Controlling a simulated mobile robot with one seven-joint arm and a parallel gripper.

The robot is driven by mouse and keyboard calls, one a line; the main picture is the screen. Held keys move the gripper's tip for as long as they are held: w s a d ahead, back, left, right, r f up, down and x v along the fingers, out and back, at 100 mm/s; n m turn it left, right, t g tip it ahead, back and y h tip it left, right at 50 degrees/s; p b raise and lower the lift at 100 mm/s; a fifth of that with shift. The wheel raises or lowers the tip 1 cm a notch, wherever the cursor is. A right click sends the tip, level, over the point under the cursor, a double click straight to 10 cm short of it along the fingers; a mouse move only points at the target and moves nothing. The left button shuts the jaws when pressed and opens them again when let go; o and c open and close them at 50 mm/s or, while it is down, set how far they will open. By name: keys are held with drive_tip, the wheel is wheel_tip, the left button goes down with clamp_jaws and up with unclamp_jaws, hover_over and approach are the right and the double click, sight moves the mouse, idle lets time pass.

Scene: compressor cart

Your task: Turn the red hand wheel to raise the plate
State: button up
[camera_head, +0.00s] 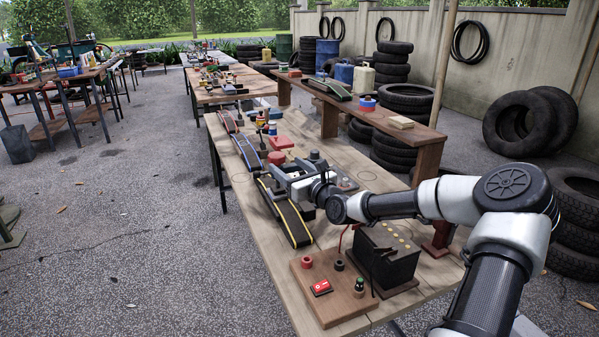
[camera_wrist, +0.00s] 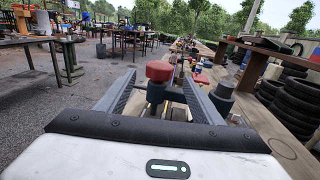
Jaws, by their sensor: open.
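A red knob-like piece, which looks like the hand wheel (camera_wrist: 159,71), stands on a dark post in the wrist view. It shows between the two fingers of my gripper (camera_wrist: 163,82), and I cannot tell whether they touch it. In the head view, my gripper (camera_head: 279,174) is low over the long wooden table, and a red piece (camera_head: 276,158) shows just beyond it. My gripper is open, with a wide gap between its fingers. I cannot make out the plate that the wheel raises; my gripper and wrist cover part of that area.
A yellow-edged dark ramp (camera_head: 290,222) lies beside my gripper. A black box (camera_head: 385,257) and a wooden board (camera_head: 335,295) with a red switch are at the table's near end. A raised wooden shelf (camera_head: 350,108) runs along the right. Tyres stand behind it.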

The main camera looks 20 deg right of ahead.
drive_tip(key=s+d, duration=0.1)
drive_tip(key=s, duration=0.5)
drive_tip(key=shift+p, duration=0.45)
